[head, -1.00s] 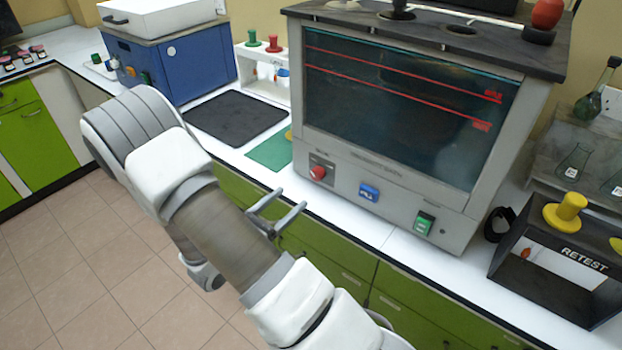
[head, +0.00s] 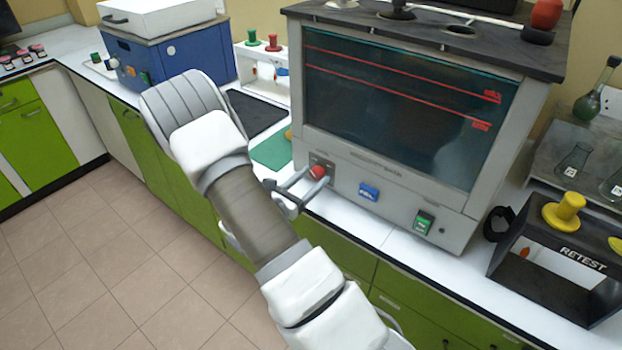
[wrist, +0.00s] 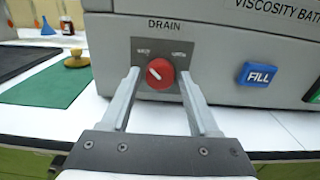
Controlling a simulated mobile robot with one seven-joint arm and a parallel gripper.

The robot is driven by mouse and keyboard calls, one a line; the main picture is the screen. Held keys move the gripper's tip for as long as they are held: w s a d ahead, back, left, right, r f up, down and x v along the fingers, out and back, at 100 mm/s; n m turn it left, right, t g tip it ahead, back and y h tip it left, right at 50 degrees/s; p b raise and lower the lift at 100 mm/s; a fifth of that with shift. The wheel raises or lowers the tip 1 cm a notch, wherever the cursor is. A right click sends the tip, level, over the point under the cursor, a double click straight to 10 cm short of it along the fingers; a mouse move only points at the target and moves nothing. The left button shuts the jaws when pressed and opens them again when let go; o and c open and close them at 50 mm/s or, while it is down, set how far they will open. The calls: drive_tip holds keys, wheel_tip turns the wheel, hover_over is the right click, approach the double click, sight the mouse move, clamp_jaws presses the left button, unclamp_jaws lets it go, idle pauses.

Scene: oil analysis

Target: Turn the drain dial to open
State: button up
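The red drain dial (wrist: 160,74) sits on a dark plate under the word DRAIN on the viscosity bath's front panel. Its white pointer line tilts toward the upper left in the wrist view. In the head view the dial (head: 318,172) is at the lower left of the viscosity bath (head: 408,207). My gripper (wrist: 158,76) is open, with one finger on each side of the dial. Gaps show between the fingers and the dial in the wrist view. Whether the tips reach the dial's depth is hard to tell. My gripper (head: 292,180) also shows in the head view.
A blue FILL button (wrist: 257,75) and a green switch (head: 424,222) are to the dial's right. A green mat (head: 272,152) and black mat (head: 257,113) lie left on the white counter. A black RETEST box (head: 560,265) stands at the right.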

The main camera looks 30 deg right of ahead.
clamp_jaws()
drive_tip(key=shift+f, duration=0.1)
drive_tip(key=m+b, duration=0.4)
drive_tip(key=b, duration=0.1)
drive_tip(key=shift+f+m, duration=0.15)
drive_tip(key=shift+m, duration=0.15)
drive_tip(key=m+b, duration=0.5)
drive_tip(key=b, duration=0.1)
drive_tip(key=shift+f, duration=0.1)
drive_tip(key=m+b, duration=0.5)
drive_tip(key=b, duration=0.3)
drive_tip(key=shift+m, duration=0.3)
drive_tip(key=m+b, duration=0.1)
drive_tip(key=b, duration=0.1)
drive_tip(key=m+b, duration=0.1)
drive_tip(key=b, duration=0.1)
drive_tip(key=shift+r+m, duration=0.25)
drive_tip(key=shift+m, duration=0.15)
drive_tip(key=shift+r+b, duration=0.1)
drive_tip(key=shift+b, duration=0.2)
